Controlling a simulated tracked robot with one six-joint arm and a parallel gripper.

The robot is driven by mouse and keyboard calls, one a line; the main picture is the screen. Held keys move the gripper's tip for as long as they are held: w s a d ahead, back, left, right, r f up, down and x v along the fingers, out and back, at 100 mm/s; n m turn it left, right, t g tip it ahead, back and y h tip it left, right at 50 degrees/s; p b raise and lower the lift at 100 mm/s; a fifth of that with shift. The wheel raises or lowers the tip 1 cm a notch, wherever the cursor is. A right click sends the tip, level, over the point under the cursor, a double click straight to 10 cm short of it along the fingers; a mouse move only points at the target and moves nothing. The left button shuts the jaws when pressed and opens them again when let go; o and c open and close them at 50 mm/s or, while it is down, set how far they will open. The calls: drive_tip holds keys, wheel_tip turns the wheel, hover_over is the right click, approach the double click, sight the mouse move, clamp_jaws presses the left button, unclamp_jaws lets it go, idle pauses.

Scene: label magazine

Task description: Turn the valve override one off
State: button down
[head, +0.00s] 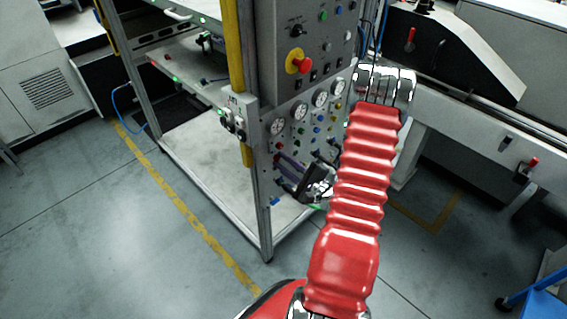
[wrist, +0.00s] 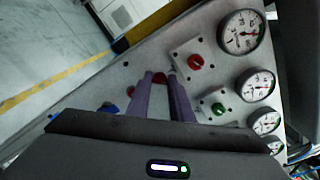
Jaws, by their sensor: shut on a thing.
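A grey control panel (head: 268,155) carries gauges, knobs and buttons. My gripper (head: 281,159) is at the panel's lower left part, below the gauges. In the wrist view its two purple fingers (wrist: 160,78) point at the panel and are shut on a small red knob (wrist: 160,80), mostly hidden between the fingertips. I cannot read a label showing which control is valve override one, nor tell the knob's setting.
In the wrist view, a red knob on a plate (wrist: 196,62) and a green knob (wrist: 218,108) lie right of my fingers, with gauges (wrist: 242,32) beyond. A blue knob (wrist: 108,108) lies left. In the head view, a red emergency button (head: 299,62) sits above; floor left is clear.

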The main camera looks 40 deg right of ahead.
drive_tip(key=n, duration=0.4)
drive_tip(key=shift+a+f+n, duration=0.15)
drive_tip(key=shift+n, duration=0.15)
drive_tip(key=shift+f+n, duration=0.1)
drive_tip(key=shift+n, duration=1.5)
drive_tip(key=shift+a, duration=0.1)
drive_tip(key=c, duration=1.9)
unclamp_jaws()
drive_tip(key=o, duration=0.3)
drive_tip(key=shift+s, duration=0.1)
drive_tip(key=shift+s+d, duration=0.2)
drive_tip(key=shift+s, duration=3.25)
drive_tip(key=shift+s+d, duration=0.15)
drive_tip(key=shift+s, duration=3.25)
